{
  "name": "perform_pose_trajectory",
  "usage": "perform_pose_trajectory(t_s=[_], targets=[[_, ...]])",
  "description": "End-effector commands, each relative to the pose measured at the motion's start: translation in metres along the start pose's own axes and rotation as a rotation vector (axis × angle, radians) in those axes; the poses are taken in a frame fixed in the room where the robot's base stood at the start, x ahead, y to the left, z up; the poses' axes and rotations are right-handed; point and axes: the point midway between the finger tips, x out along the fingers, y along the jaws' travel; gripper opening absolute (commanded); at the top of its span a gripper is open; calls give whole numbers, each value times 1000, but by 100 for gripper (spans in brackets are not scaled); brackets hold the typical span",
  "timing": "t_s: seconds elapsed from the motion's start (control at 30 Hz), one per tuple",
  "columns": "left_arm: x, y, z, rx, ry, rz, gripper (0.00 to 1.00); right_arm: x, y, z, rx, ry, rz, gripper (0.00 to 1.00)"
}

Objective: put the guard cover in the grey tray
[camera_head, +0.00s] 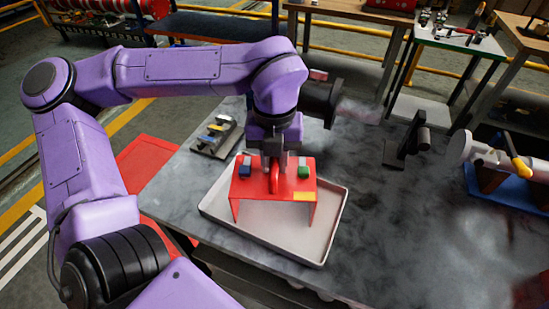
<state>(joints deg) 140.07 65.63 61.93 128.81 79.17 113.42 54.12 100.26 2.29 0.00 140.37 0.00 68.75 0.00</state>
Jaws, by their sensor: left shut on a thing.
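The red guard cover (250,190) has a flat top with bent-down sides, a small yellow label and a red handle in the middle. It is over the grey tray (290,230), inside its outline. I cannot tell whether its lower edges touch the tray floor. My left gripper (274,161) comes down from above and is shut on the cover's handle. The arm hides part of the tray's far side. My right gripper is not in view.
A small dark rack (217,135) with tools stands behind the tray at the left. A black bracket (408,143) stands to the right. A pump-like part (490,155) is on a blue base at the far right. The marble table between is clear.

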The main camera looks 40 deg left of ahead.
Motion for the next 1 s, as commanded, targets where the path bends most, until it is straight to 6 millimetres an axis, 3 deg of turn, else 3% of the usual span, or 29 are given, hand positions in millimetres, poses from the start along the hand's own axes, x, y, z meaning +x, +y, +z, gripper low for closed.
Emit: perform_pose_trajectory(t_s=[0.37, 0.4, 0.43, 0.47, 0.8, 1.0], targets=[[6, 0, 0, -1, -2, -3, 0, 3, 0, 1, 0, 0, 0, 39], [5, 0, 0, -1, -1, -1, 36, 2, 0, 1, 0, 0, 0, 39], [5, 0, 0, -1, -1, -1, 46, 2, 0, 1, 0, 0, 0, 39], [5, 0, 0, -1, -1, -1, 49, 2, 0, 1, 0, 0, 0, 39], [-2, -1, 0, -1, -3, -3, 49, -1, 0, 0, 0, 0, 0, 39], [-46, -1, 1, -2, -8, -5, 49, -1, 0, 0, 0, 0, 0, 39]])
